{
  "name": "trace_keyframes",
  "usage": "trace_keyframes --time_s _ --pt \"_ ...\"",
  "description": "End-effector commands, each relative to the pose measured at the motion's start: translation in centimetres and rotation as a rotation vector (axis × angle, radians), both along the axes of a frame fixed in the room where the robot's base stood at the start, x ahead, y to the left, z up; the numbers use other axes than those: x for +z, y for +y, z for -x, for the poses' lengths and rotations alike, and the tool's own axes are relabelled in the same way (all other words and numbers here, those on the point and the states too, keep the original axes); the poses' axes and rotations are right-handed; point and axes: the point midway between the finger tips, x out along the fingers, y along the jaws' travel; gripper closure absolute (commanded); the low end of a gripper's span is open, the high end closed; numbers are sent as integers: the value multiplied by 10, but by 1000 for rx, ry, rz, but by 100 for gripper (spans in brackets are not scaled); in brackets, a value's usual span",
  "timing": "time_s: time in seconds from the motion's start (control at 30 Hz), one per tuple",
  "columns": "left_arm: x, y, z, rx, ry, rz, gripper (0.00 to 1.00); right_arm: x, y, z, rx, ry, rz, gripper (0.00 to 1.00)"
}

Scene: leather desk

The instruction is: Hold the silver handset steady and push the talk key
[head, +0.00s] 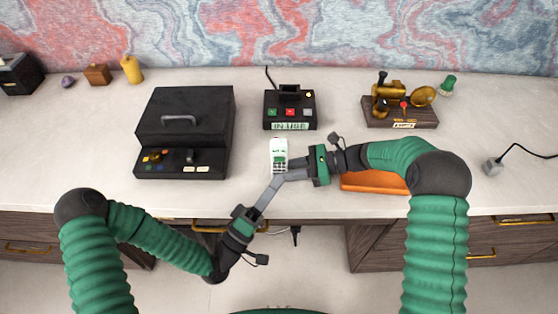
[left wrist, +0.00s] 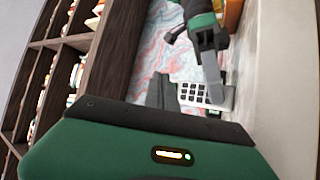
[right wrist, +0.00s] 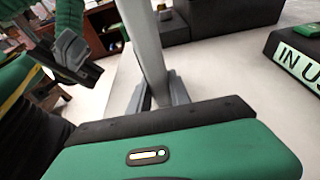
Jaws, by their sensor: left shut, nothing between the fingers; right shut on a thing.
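The silver handset (head: 279,150) is pale, with a greenish screen and a keypad, held above the desk's front part. My right gripper (head: 287,167) is shut on its lower part from the right. In the left wrist view the handset's dark keys (left wrist: 193,92) show, partly covered by the right fingers. In the right wrist view the handset (right wrist: 146,45) is a grey bar between the right fingers. My left gripper (head: 278,181) is shut and empty, its tips close below the handset's lower end. I cannot tell whether they touch it. The talk key is too small to single out.
A black base (head: 290,108) with coloured buttons and an "IN USE" sign stands behind the handset. A black box (head: 184,118) stands left. A brass device (head: 400,105) stands back right, and an orange object (head: 372,182) lies under my right arm.

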Motion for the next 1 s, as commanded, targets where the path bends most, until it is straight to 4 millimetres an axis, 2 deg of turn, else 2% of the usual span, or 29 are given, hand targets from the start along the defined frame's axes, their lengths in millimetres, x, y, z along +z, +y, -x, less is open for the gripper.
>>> trace_keyframes --time_s 0.1,0.3,1.0 --pt "0 0 -17 0 -3 -2 100 -1 0 0 0 1 1 99" --pt "0 0 -33 -1 -1 -2 100 -1 0 0 0 1 1 99" --pt "0 0 -33 -1 1 -2 100 -1 0 0 0 0 1 99"
